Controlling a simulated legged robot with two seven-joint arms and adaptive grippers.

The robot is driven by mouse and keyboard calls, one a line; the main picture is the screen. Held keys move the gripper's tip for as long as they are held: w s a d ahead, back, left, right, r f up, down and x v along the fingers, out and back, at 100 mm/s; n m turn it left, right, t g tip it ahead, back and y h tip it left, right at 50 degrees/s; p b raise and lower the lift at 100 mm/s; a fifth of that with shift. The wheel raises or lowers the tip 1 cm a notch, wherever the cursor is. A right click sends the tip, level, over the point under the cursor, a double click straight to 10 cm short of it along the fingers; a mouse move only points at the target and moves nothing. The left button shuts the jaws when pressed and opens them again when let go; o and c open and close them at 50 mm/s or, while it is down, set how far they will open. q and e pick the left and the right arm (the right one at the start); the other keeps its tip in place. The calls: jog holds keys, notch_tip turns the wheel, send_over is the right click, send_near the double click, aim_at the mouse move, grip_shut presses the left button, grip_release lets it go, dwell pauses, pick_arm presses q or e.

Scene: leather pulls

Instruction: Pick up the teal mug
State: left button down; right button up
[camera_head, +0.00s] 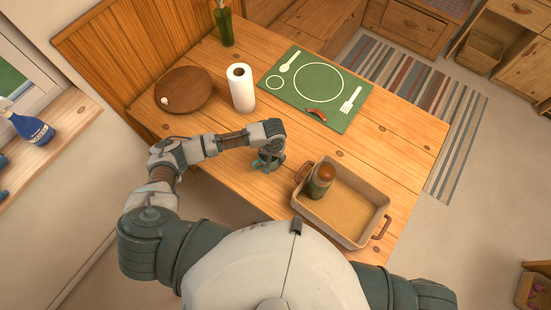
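My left arm reaches in over the table, and its gripper (268,158) points down near the table's front edge, left of the tan tray. A small teal patch (257,164) shows at the gripper's fingers. It looks like part of the teal mug, mostly hidden behind the gripper and wrist. I cannot tell whether the fingers are closed on it or only around it. My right gripper is out of view; only the right shoulder shows at the lower right.
A tan tray (373,196) holding a brown-topped green bottle (320,180) stands to the right. Behind are a paper towel roll (241,88), a round wooden board (184,82), a green vase (224,27) and a green placemat (341,112). Bare tabletop lies right of the placemat.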

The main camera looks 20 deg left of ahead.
pick_arm(q)
notch_tip(320, 180, up, 9)
jog(key=shift+f+p, duration=0.15)
jog(key=shift+p, duration=0.2)
jog(key=c, duration=0.6)
grip_release()
jog(key=shift+o, duration=1.1)
jog(key=shift+a, duration=0.15)
